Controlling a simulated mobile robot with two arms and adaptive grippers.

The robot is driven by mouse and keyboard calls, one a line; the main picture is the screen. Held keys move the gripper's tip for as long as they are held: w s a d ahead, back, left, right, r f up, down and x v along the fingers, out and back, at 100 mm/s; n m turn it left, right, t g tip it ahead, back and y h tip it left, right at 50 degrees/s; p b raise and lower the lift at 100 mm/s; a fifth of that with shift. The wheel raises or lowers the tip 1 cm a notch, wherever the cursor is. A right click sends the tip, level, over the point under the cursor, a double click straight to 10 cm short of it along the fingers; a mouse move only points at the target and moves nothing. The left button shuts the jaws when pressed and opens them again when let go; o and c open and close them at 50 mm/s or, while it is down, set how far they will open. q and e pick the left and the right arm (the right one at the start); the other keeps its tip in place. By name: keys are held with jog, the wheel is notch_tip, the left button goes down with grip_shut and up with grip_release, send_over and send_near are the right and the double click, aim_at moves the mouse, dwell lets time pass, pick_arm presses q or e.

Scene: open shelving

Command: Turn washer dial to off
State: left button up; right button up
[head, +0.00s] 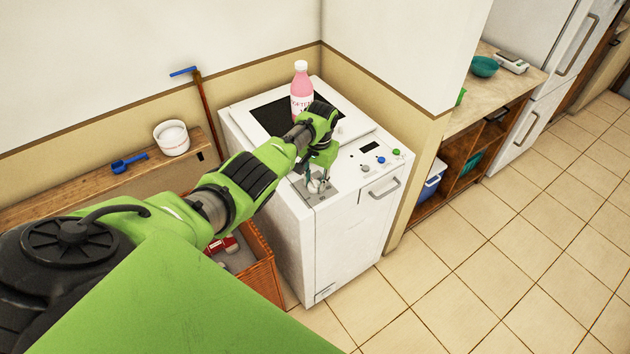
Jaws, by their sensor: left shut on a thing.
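The white washer (345,245) stands against the wall corner, its control panel on top along the front edge. A grey metal plate (325,197) is set at the left end of the panel. My left gripper (318,186) points down at this plate and is shut on the washer dial there. The fingers hide most of the dial, so its setting cannot be read. Small blue, green and grey buttons and a dark display (370,147) are on the right of the panel. My right gripper is not in view.
A pink bottle (301,85) stands on the washer top behind my left wrist. A wooden shelf (110,180) at left holds a white tub (172,138) and a blue scoop (128,163). A wooden crate (262,265) is left of the washer. The tiled floor at right is clear.

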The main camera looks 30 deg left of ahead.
aim_at(318, 185)
pick_arm(q)
jog(key=shift+n, duration=0.6)
jog(key=shift+r, duration=0.1)
jog(key=o, duration=1.1)
jog(key=shift+r, duration=0.1)
jog(key=r, duration=1.1)
jog(key=shift+w+d+r, duration=0.1)
jog(key=shift+d+r, duration=0.25)
jog(key=shift+d, duration=0.05)
